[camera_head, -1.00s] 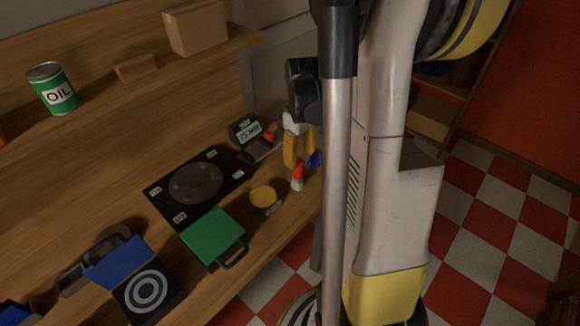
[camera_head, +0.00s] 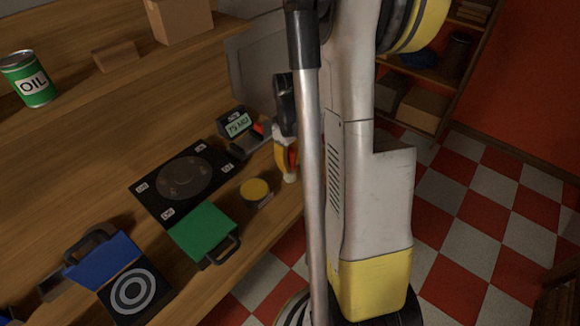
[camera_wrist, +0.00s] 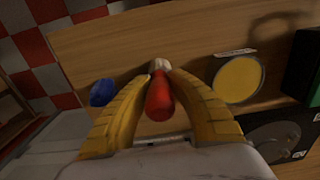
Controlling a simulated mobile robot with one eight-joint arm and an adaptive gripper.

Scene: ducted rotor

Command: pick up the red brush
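The red brush (camera_wrist: 159,99) has a red handle and a pale tip, and it stands roughly upright over the wooden bench. In the wrist view it is between the two yellow fingers of my gripper (camera_wrist: 161,77), which are close against both its sides. My gripper (camera_head: 286,158) looks shut on it. In the head view the red brush (camera_head: 292,158) is partly hidden by the fingers, with its pale tip showing below them. I cannot tell whether the tip touches the bench.
A round yellow-topped tin (camera_head: 255,192) stands left of the brush, near a green case (camera_head: 203,231) and a black scale plate (camera_head: 184,182). A meter (camera_head: 238,125) is behind. A blue object (camera_wrist: 103,92) lies beside the brush. The bench's front edge is close.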

